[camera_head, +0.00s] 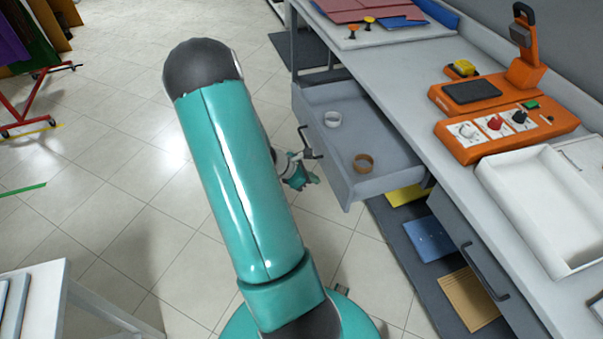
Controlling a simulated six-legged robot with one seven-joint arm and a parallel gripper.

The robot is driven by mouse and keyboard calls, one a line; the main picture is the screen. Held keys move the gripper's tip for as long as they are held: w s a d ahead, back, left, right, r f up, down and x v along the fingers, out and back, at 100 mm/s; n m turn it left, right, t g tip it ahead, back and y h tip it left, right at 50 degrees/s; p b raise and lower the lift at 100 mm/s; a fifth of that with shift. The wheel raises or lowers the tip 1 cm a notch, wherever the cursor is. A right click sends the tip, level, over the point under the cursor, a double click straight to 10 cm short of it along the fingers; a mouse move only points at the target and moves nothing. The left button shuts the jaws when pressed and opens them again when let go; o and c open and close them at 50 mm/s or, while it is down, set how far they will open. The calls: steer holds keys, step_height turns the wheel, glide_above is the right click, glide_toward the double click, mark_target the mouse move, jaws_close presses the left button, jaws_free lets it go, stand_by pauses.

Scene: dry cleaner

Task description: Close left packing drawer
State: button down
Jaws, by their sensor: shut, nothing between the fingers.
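The left packing drawer (378,150) is grey and stands pulled out from under the packing counter. My gripper (307,180) is low beside the drawer front, just below and left of the handle. My teal arm partly hides it. The gripper is shut, with nothing visible in it. I cannot tell whether it touches the drawer front.
The counter (440,100) carries an orange machine (500,120) and a white tray (545,210). A second drawer (480,255) is shut at the right. A lower shelf (405,235) holds envelopes. Tiled floor (110,170) is open at left; a white table (45,300) stands at lower left.

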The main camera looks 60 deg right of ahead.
mark_target(333, 178)
steer(key=shift+s+d, duration=1.45)
steer(key=shift+s, duration=0.05)
steer(key=s+d, duration=1.9)
steer(key=shift+s+d+f, duration=0.1)
steer(key=shift+s+d, duration=0.35)
steer(key=shift+s, duration=0.05)
